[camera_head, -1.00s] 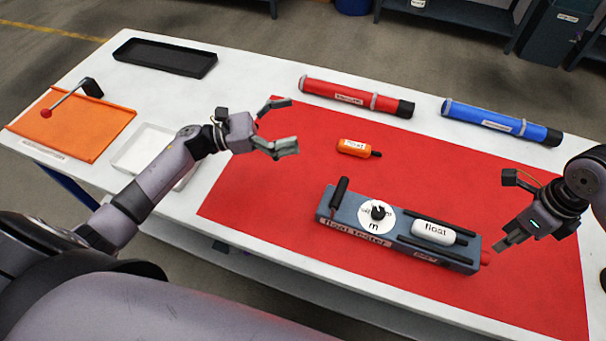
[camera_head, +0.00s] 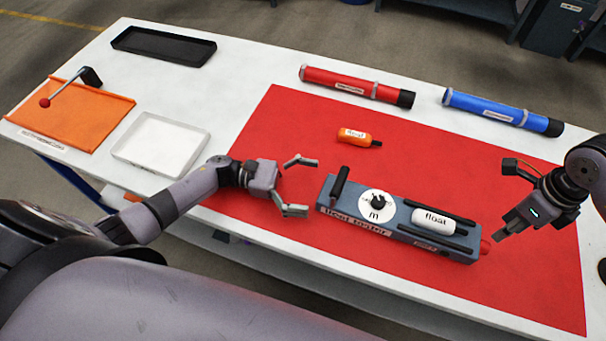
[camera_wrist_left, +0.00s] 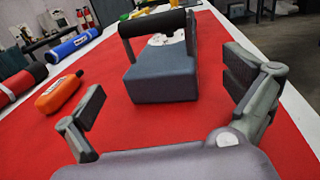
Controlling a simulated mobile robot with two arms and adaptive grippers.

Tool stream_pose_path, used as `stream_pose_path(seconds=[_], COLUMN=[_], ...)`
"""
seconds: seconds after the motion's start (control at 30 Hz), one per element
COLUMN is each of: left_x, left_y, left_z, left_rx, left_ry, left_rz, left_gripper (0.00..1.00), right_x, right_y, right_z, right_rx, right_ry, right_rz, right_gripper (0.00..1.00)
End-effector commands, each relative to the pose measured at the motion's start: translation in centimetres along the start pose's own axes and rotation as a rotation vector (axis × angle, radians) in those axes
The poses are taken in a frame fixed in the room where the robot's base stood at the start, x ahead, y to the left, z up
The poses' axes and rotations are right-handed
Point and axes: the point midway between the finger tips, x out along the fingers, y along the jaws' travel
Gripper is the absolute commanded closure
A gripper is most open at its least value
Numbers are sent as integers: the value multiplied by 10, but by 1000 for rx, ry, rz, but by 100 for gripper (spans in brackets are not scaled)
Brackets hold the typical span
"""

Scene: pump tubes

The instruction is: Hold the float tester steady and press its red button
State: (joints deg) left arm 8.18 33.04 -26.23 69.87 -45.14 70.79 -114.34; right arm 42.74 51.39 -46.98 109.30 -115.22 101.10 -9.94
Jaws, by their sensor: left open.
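The float tester (camera_head: 385,232) is a blue-grey box on the red mat, with a black handle (camera_head: 340,186) at its left end, a white dial (camera_head: 377,205), a white float (camera_head: 433,220) in its cradle and a red button (camera_head: 486,246) at its right end. My left gripper (camera_head: 300,186) is open and empty, just left of the handle end and apart from it. In the left wrist view the tester (camera_wrist_left: 162,78) stands ahead between the open fingers. My right gripper (camera_head: 502,230) is beside the red button; its fingers look close together, but whether they are shut is unclear.
An orange float (camera_head: 353,136) lies on the red mat (camera_head: 290,120) behind the tester. Red (camera_head: 350,86) and blue (camera_head: 500,110) tubes lie along the back. A white tray (camera_head: 160,142), orange panel (camera_head: 75,115) and black tray (camera_head: 165,46) are at the left.

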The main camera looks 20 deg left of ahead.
Motion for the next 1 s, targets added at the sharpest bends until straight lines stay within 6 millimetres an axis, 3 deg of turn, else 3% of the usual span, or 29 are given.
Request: stream_pose_path(seconds=[0.2,0.4,0.77,1.0], left_x=[39,57,60,60], left_y=[0,0,0,0], left_z=[2,2,2,2], left_rx=[2,0,1,1], left_ry=[-3,-1,-1,-1], left_rz=[-2,0,0,1], left_gripper=[0,0,1,17], right_x=[0,0,0,0], right_y=[0,0,0,0], right_z=[0,0,0,0], right_rx=[0,0,0,0], right_ry=[0,0,0,0], right_rz=[0,0,0,0], right_gripper=[67,67,67,67])
